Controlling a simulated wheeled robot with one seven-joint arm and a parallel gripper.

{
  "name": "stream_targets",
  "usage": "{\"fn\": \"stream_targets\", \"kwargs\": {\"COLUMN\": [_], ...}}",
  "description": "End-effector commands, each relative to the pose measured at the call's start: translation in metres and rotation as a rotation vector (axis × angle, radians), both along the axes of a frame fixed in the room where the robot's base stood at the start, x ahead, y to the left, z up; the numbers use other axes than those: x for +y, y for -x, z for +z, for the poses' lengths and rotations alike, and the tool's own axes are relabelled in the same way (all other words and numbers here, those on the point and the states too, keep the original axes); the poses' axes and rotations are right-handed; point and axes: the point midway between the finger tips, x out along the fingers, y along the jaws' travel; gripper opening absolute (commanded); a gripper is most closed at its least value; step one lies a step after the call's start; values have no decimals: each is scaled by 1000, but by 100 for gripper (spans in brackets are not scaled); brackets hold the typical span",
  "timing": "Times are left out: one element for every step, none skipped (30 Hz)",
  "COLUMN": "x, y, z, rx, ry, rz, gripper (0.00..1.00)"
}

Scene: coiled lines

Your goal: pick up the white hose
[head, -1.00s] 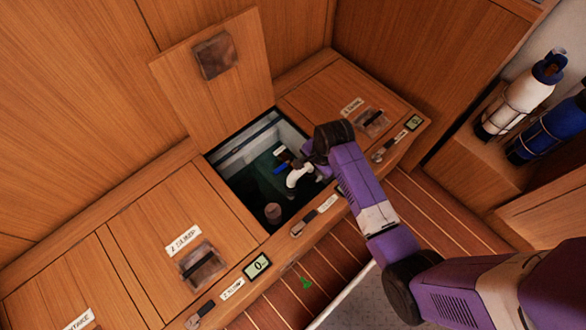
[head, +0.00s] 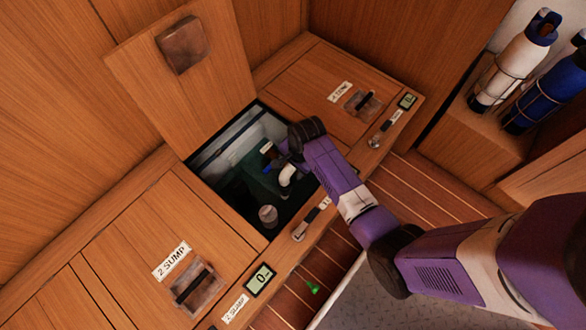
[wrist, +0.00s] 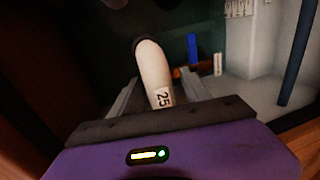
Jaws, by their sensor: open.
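The white hose (head: 287,174) shows as a short curved piece inside the open locker (head: 208,182), just below my wrist. In the wrist view the white hose (wrist: 153,72) stands up between the fingers, with a "25" label on it and a dark upper end. My gripper (wrist: 158,90) is open, with one grey finger on each side of the hose. I cannot tell whether either finger touches it. In the head view the fingers are mostly hidden by my own wrist.
The raised wooden lid (head: 185,90) stands open behind the locker. A blue piece (wrist: 193,48) and a dark blue pipe (wrist: 298,55) are right of the hose. A round grey-brown fitting (head: 268,215) sits near the locker's front. Closed lids flank the opening.

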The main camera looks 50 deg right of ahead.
Motion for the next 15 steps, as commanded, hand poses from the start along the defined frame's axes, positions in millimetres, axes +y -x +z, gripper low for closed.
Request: {"fn": "stream_targets", "kwargs": {"x": [0, 0, 0, 0, 0, 0, 0, 0, 0, 0, 0, 0, 0, 0, 0], "y": [-2, -2, -3, -3, -4, -4, -4, -4, -4, -4, -3, -3, -3, -3, -3], "z": [-12, -15, -17, -18, -18, -18, -17, -17, -17, -17, -17, -17, -17, -17, -17], "rx": [0, 1, 1, 0, -1, -1, -1, -1, -1, -1, -1, -1, 0, 0, 0], "ry": [0, 0, 0, 0, 0, 0, 0, 0, 0, 0, 0, 0, 0, 0, 0], "rz": [0, 0, 0, 0, 0, 0, 0, 0, 0, 0, 0, 0, 0, 0, 0], "gripper": [56, 56, 56, 56, 56, 56, 56, 56, 56, 56, 52, 44, 38, 32, 24]}}
